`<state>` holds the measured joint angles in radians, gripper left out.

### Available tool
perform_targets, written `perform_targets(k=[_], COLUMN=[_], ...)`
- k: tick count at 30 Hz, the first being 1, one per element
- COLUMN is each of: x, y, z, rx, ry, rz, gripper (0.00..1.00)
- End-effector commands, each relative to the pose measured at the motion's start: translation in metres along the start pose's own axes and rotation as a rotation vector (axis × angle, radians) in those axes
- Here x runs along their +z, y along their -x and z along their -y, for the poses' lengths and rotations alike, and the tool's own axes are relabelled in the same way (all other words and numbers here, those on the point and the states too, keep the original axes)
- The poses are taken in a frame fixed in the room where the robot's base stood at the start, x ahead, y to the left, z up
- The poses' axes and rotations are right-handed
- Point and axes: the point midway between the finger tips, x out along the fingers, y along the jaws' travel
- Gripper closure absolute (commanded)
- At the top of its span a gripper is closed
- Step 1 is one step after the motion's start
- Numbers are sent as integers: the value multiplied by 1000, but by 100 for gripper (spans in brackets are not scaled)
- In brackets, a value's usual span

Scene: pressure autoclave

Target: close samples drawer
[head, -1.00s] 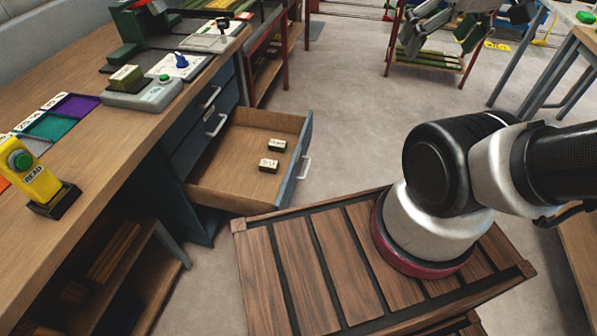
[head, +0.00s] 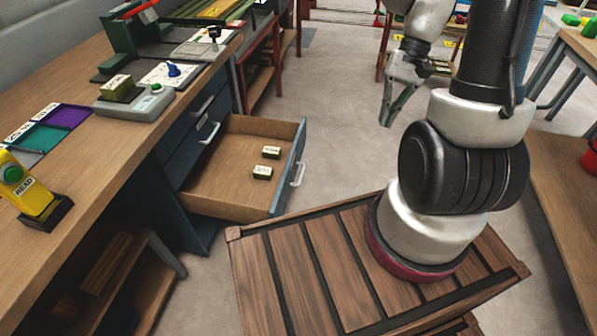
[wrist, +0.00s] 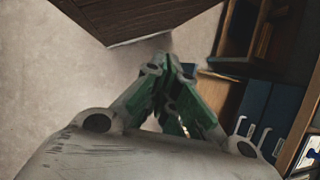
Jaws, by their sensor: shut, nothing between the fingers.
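The open samples drawer (head: 213,205) is pulled out from the blue cabinet under the left bench. It has a wooden inside and a blue front with a pale handle (head: 298,174). Two small labelled blocks (head: 263,172) lie in it. My gripper (head: 386,122) is shut and empty, hanging in the air to the right of the drawer and apart from it. In the wrist view my gripper (wrist: 172,75) has its green fingers together, pointing toward the floor. Blue drawer fronts (wrist: 253,105) with pale handles show at the right there.
The wooden bench (head: 75,185) along the left bears a yellow reader (head: 27,190) and a grey device (head: 135,104). Closed drawers (head: 205,105) sit beside the open one. Clear floor (head: 340,85) lies right of the drawer. My slatted base top is close to the drawer's near corner.

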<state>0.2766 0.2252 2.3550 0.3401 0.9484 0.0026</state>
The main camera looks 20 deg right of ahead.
Motion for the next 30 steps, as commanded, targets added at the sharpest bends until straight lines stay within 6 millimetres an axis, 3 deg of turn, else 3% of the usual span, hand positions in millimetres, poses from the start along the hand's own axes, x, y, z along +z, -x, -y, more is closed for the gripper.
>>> perform_targets(k=[9, 15, 19, 22, 25, 30], x=[-69, -118, -154, -191, -228, -251], y=[-126, -214, -262, -281, -272, -268], z=[22, 37, 47, 58, 69, 76], rx=[-264, -428, -526, -609, -689, -744], ry=[-469, -815, -1031, -1173, -1255, -1332], rz=[235, 308, 308, 267, 205, 165], gripper=[100, 100, 100, 100, 100, 100])
